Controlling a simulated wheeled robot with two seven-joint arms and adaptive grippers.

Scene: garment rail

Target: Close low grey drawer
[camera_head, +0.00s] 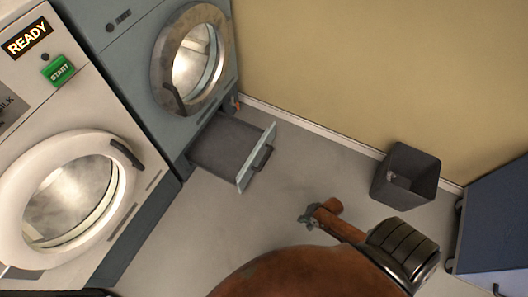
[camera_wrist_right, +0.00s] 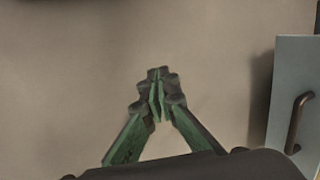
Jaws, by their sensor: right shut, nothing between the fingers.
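The low grey drawer (camera_head: 232,149) is pulled out from the base of the grey-blue machine (camera_head: 140,60). Its pale front panel (camera_head: 257,158) has a dark bar handle (camera_head: 263,157). In the right wrist view the drawer front (camera_wrist_right: 294,95) and its handle (camera_wrist_right: 299,122) show at the right edge. My right gripper (camera_head: 308,217) is over the floor, to the right of and below the drawer front in the head view, apart from it. Its fingertips (camera_wrist_right: 157,78) are together and empty in the wrist view. My left gripper is not in view.
A white machine (camera_head: 80,130) with a round door stands at the left. A dark bin (camera_head: 406,176) stands by the wall, and a blue cabinet (camera_head: 500,225) is at the right. The floor (camera_head: 320,170) between the drawer and the bin is clear.

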